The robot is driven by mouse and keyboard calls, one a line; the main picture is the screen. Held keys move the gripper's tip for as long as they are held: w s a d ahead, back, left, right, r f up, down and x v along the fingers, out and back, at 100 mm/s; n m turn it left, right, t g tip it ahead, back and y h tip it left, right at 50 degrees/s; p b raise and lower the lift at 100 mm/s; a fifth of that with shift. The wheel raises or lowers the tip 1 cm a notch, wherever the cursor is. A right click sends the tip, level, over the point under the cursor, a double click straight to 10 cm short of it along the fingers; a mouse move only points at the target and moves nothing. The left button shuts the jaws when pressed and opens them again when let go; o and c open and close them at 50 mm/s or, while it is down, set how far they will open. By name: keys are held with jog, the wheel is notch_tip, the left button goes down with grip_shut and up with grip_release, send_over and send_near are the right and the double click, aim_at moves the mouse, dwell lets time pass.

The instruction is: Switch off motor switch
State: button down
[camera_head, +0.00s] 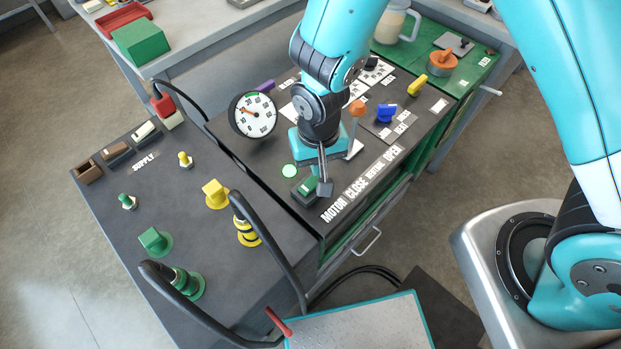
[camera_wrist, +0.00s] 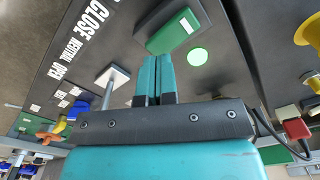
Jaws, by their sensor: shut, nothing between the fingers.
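The motor switch (camera_head: 308,186) is a green rocker in a dark frame at the front left of the dark panel, by the "MOTOR" label. A round light beside it (camera_head: 289,171) glows pale green. In the wrist view the switch (camera_wrist: 173,32) lies just beyond the fingertips, with a white mark on it, and the light (camera_wrist: 197,57) is to its right. My gripper (camera_wrist: 155,78) is shut and empty, its two teal fingers together and pointing at the panel beside the switch. Contact cannot be told.
A lever with an orange knob (camera_head: 357,108) stands close to my gripper, on its right. A round gauge (camera_head: 253,114) rises at the left. Blue (camera_head: 386,113) and yellow (camera_head: 417,85) handles are farther right. Black cables (camera_head: 270,243) loop at the front left.

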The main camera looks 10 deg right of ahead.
jog(key=shift+f+b, duration=1)
jog(key=shift+f, duration=0.35)
dwell(0.8)
jog(key=shift+r+p, duration=2.95)
jog(key=shift+r, duration=0.55)
jog(key=shift+r, duration=0.2)
jog(key=s+d+r+n+y, duration=0.2)
jog(key=s+r+y, duration=0.1)
jog(key=r, duration=1.3)
jog(key=s+d+r+n+y, duration=0.1)
jog(key=s+d+r+n, duration=0.3)
jog(key=s+r, duration=0.5)
jog(key=shift+r, duration=0.65)
